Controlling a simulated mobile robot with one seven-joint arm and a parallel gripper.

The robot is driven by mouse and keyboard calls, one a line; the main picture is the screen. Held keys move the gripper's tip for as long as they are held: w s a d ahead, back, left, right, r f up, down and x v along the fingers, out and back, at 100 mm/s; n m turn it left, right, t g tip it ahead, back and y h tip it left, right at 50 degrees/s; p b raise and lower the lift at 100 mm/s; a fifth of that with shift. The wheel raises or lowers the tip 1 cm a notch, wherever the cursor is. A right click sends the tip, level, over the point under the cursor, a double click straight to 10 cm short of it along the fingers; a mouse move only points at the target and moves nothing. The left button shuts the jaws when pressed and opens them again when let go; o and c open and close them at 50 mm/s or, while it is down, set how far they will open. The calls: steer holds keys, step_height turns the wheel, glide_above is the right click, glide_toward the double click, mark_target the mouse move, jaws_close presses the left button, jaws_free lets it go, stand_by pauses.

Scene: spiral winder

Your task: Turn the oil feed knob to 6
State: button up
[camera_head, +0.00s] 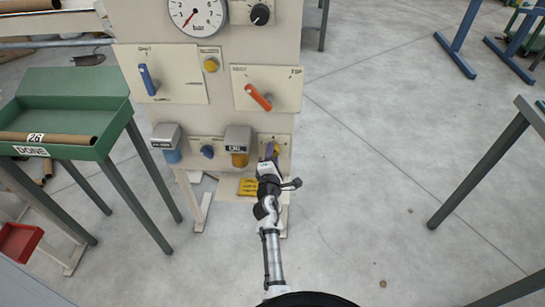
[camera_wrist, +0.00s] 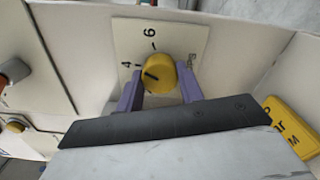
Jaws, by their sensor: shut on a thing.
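The yellow oil feed knob (camera_wrist: 164,68) sits on a cream dial plate (camera_wrist: 182,38) with printed numbers, 4 on its left and 6 above it. The knob's dark pointer line faces left, towards the 4 side rather than the 6. My gripper (camera_wrist: 160,82) has its purple fingers on either side of the knob, shut on it. In the head view my gripper (camera_head: 269,156) reaches the lower right of the machine front and hides most of the knob and its plate.
An oil cup (camera_head: 238,140) and a small blue knob (camera_head: 207,151) are close to the left. A red-orange lever (camera_head: 258,97) is above. A yellow sign (camera_head: 249,187) lies below.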

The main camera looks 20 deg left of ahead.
steer(key=shift+m+b, duration=2.1)
steer(key=shift+m, duration=2.1)
steer(key=shift+r, duration=0.1)
steer(key=o, duration=1)
steer(key=shift+s, duration=0.1)
